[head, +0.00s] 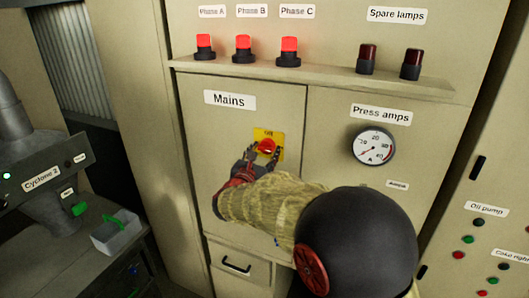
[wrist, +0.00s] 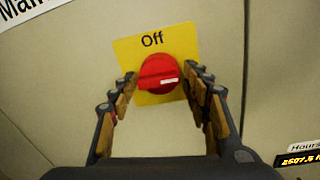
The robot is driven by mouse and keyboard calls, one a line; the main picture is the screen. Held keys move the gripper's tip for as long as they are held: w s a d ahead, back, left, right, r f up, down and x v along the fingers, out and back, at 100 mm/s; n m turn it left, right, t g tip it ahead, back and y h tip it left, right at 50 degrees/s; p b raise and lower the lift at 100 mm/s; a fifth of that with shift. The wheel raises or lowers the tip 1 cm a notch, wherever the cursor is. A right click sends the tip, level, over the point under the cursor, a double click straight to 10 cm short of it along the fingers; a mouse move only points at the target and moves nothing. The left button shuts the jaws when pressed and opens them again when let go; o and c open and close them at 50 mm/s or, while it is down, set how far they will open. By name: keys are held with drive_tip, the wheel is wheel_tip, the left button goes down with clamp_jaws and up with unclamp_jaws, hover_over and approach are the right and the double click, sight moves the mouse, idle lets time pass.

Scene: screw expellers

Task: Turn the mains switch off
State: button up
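The mains switch (head: 267,146) is a red rotary knob on a yellow plate, on a beige cabinet door under the "Mains" label (head: 230,99). In the wrist view the red knob (wrist: 158,73) sits below the word "Off" on the yellow plate (wrist: 188,42). Its white mark is at the right, lying about sideways. My gripper (head: 258,153) reaches the knob from below. In the wrist view my gripper's fingers (wrist: 161,77) are apart, one on each side of the knob, with a small gap seeming to show at each side. Contact is unclear.
Three lit red phase lamps (head: 243,48) and two dark spare lamps (head: 389,62) stand on a ledge above. A press amps gauge (head: 374,146) is right of the switch. A drawer handle (head: 236,265) sticks out below. The Cyclone 2 box (head: 45,175) stands at left.

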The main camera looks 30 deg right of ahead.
clamp_jaws()
idle(0.5)
drive_tip(key=shift+n+p, duration=0.3)
drive_tip(key=shift+p, duration=0.05)
drive_tip(key=n+p, duration=0.3)
drive_tip(key=shift+r+n, duration=0.1)
drive_tip(key=shift+n, duration=0.2)
drive_tip(key=n+g+p, duration=0.1)
drive_tip(key=n+p, duration=0.3)
drive_tip(key=p, duration=0.1)
drive_tip(key=shift+s+r, duration=0.1)
drive_tip(key=shift+r, duration=0.05)
drive_tip(key=n+p, duration=0.4)
drive_tip(key=p, duration=0.1)
drive_tip(key=shift+r+n, duration=0.15)
drive_tip(key=shift+n, duration=0.15)
drive_tip(key=n+p, duration=0.4)
drive_tip(key=p, duration=0.1)
drive_tip(key=shift+g, duration=0.4)
drive_tip(key=shift+o, duration=1.6)
unclamp_jaws()
